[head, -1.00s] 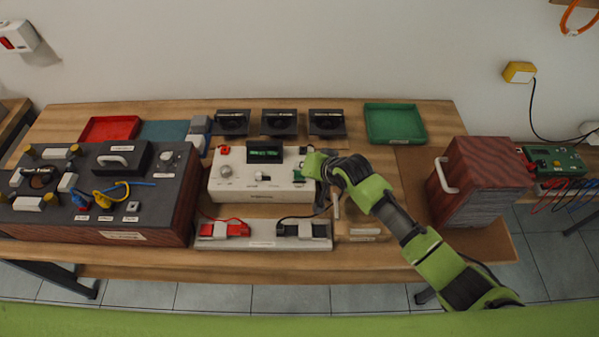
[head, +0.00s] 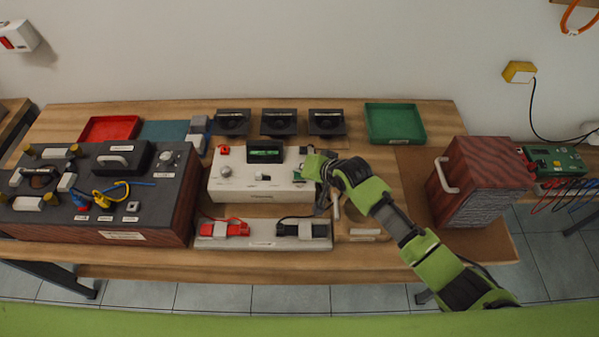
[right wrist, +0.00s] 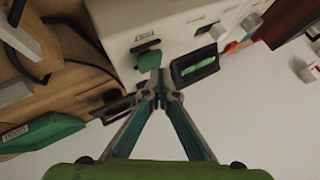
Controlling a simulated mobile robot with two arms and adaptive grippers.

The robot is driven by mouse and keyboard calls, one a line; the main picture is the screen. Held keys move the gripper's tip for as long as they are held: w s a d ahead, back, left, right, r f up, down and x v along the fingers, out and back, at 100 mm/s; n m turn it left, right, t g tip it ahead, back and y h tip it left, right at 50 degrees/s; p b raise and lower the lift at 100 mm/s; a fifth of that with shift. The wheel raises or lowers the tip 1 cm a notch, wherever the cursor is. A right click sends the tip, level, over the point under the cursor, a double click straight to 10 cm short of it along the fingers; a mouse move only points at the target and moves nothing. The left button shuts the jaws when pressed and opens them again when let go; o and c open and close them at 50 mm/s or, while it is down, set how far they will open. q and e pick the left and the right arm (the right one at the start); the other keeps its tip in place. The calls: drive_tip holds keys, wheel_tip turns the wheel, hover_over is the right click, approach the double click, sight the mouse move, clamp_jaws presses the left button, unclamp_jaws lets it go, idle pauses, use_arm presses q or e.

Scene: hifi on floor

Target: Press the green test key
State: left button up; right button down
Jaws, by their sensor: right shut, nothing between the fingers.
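The white test unit (head: 235,190) stands mid-table, with a dark display (head: 265,155) showing green on its top. My right gripper (head: 306,172) is over the unit's right end and hides much of that corner. In the right wrist view the green key (right wrist: 149,61) sits on the unit (right wrist: 125,20), beside a black slot and near the display (right wrist: 198,66). The closed fingertips (right wrist: 158,80) of my right gripper, with nothing between them, are right at the key's edge. I cannot tell whether they touch it. My left gripper is out of view.
A fixture with red and black clamps (head: 263,243) lies in front of the unit. Several black speaker drivers (head: 279,123) stand behind it. A wood-sided deck (head: 125,225) is left, a wooden speaker box (head: 485,180) right, a green tray (head: 394,122) behind.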

drive_tip(key=shift+f+b, duration=0.3)
drive_tip(key=shift+f, duration=0.35)
idle(0.6)
drive_tip(key=shift+r, duration=0.1)
drive_tip(key=shift+r+p, duration=0.95)
drive_tip(key=shift+p, duration=0.2)
wheel_tip(320, 180, up, 5)
drive_tip(key=p, duration=0.5)
drive_tip(key=shift+r, duration=0.1)
